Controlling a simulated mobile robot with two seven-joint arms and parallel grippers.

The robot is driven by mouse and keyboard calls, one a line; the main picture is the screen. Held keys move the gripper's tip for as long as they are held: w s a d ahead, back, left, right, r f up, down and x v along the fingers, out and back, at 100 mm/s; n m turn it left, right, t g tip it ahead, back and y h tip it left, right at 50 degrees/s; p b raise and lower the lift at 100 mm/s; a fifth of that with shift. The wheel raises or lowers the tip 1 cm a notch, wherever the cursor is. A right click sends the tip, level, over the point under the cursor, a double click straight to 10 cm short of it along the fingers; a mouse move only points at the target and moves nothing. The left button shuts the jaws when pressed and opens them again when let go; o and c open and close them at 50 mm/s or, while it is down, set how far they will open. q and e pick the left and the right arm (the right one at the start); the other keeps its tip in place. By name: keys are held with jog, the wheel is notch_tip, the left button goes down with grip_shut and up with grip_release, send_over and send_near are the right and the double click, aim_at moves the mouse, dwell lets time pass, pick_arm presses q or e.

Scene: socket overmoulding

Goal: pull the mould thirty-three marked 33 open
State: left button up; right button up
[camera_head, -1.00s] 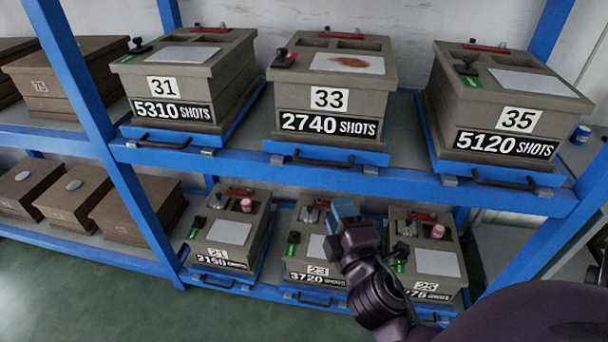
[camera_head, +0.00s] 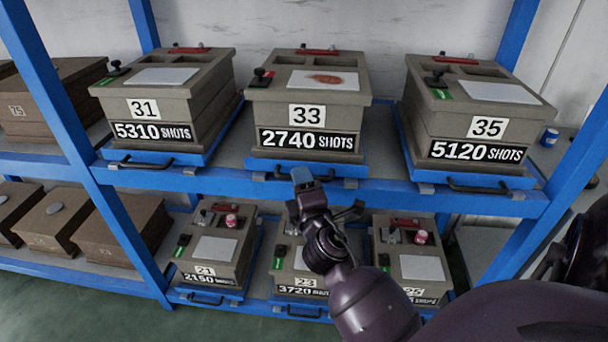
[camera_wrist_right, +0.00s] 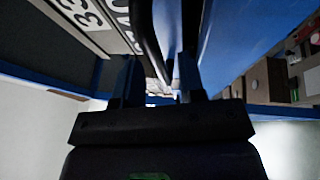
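Mould 33 (camera_head: 268,113) is a grey-brown box marked 33 and 2740 SHOTS. It sits on a blue tray (camera_head: 350,169) in the middle of the upper shelf, level with the moulds beside it. The tray has a dark bar handle (camera_head: 279,173) at its front, partly hidden by my right gripper. My right gripper (camera_head: 301,177) is at this handle, reaching up from below. In the right wrist view, the fingers of my right gripper (camera_wrist_right: 160,80) stand apart, with the dark handle (camera_wrist_right: 149,38) running between their tips. My left gripper is not in view.
Mould 31 (camera_head: 135,88) stands to the left and mould 35 (camera_head: 455,124) to the right on the same blue rack. Green floor (camera_head: 90,310) shows at the lower left.

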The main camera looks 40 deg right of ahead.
jog(key=shift+w+d, duration=0.3)
jog(key=shift+w, duration=0.3)
jog(key=shift+c, duration=0.5)
grip_shut()
